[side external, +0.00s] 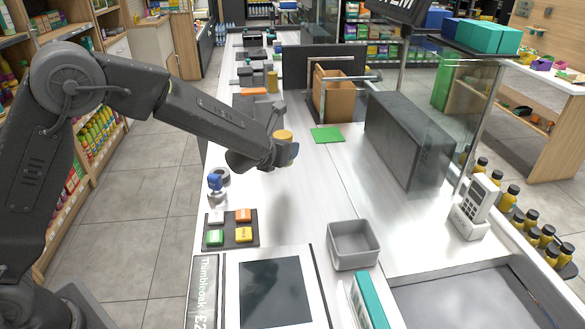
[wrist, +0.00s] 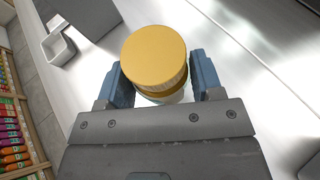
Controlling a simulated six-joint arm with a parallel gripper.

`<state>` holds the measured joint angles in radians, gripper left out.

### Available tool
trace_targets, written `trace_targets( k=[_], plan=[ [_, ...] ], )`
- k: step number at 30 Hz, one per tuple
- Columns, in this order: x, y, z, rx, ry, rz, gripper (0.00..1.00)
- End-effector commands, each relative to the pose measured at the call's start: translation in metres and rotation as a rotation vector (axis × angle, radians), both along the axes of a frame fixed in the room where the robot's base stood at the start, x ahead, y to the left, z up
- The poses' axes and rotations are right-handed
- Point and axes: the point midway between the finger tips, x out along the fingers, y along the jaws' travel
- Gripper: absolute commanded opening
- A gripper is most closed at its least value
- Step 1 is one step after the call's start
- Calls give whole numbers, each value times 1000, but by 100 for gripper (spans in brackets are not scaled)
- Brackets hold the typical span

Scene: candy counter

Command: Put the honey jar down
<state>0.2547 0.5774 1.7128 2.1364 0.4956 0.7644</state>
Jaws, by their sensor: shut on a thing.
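The honey jar (wrist: 153,57) has a round golden-yellow lid and is between the two blue-grey fingers of my gripper (wrist: 160,84) in the wrist view. My gripper is shut on it. In the side view, the jar's yellow lid (side external: 283,135) shows at the end of my arm, above the white counter (side external: 300,200). The gripper (side external: 291,152) hides most of the jar's body there. The jar seems held up off the counter, with a soft shadow below.
A green mat (side external: 327,134) lies on the counter just right of the jar. A grey open bin (side external: 354,245), a pad with coloured blocks (side external: 231,230) and a card terminal (side external: 474,205) stand nearer the camera. A dark box (side external: 410,140) is at right. The counter's middle is clear.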

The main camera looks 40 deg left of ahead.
Motion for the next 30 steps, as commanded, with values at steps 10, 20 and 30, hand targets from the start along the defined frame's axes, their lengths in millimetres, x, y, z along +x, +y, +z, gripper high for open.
trace_targets(
  k=[10, 20, 30],
  plan=[
    [12, -28, -23, 2, -1, 1, 26],
    [12, -28, -57, -1, -3, 2, 26],
    [12, -28, -61, 0, -3, 1, 26]
  ],
)
